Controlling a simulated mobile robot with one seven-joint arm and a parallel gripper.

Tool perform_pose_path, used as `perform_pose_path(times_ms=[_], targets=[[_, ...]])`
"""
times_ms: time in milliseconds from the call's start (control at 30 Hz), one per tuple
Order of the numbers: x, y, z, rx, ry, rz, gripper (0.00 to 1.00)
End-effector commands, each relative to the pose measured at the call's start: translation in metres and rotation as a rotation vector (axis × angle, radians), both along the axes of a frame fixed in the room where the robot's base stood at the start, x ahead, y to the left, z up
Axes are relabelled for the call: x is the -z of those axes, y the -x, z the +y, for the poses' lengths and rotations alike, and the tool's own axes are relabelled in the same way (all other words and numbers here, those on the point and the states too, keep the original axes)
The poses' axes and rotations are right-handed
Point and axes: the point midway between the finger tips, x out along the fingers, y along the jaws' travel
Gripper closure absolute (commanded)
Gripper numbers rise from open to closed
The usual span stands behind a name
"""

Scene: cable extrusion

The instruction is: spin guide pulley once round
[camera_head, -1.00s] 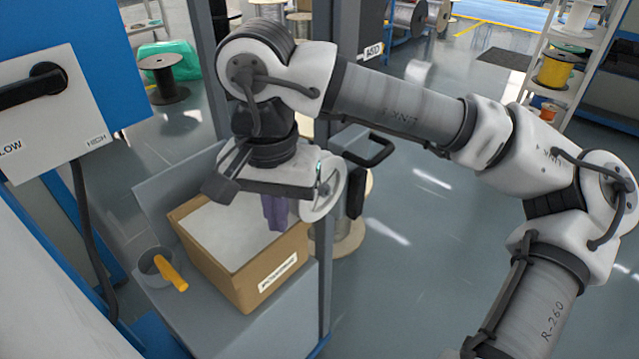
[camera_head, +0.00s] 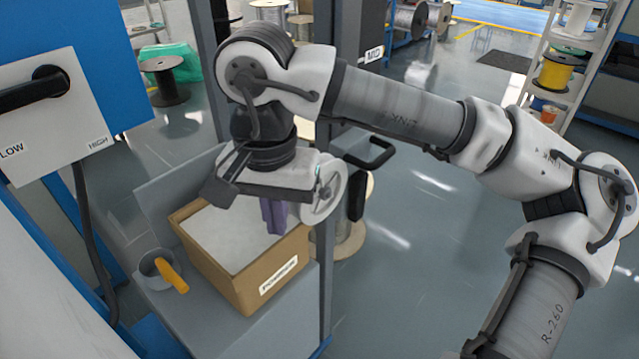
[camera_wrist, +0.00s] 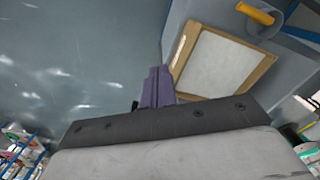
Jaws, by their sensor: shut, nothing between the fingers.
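A pale round disc, which looks like the guide pulley (camera_head: 327,196), shows at the right of my wrist in the head view. My wrist hides part of it, and I cannot tell whether my gripper touches it. My gripper (camera_head: 273,228) has purple fingers that point down, left of the disc and above the box. The fingers are together and hold nothing. They also show in the wrist view (camera_wrist: 157,84), beyond the dark edge of the wrist housing. The pulley cannot be made out in the wrist view.
An open cardboard box (camera_head: 275,280) with white contents stands on a grey bench (camera_head: 205,325) below my gripper. A grey cup with an orange handle (camera_head: 171,275) stands left of it. A dark handle (camera_head: 372,157) juts out behind the disc. A blue-grey post stands close behind my wrist.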

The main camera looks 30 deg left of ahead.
Motion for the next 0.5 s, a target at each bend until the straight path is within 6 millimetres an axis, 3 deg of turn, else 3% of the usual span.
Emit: perform_pose_path(times_ms=[500], targets=[[-0.072,0.000,0.000,0.000,0.000,0.000,1.00]])
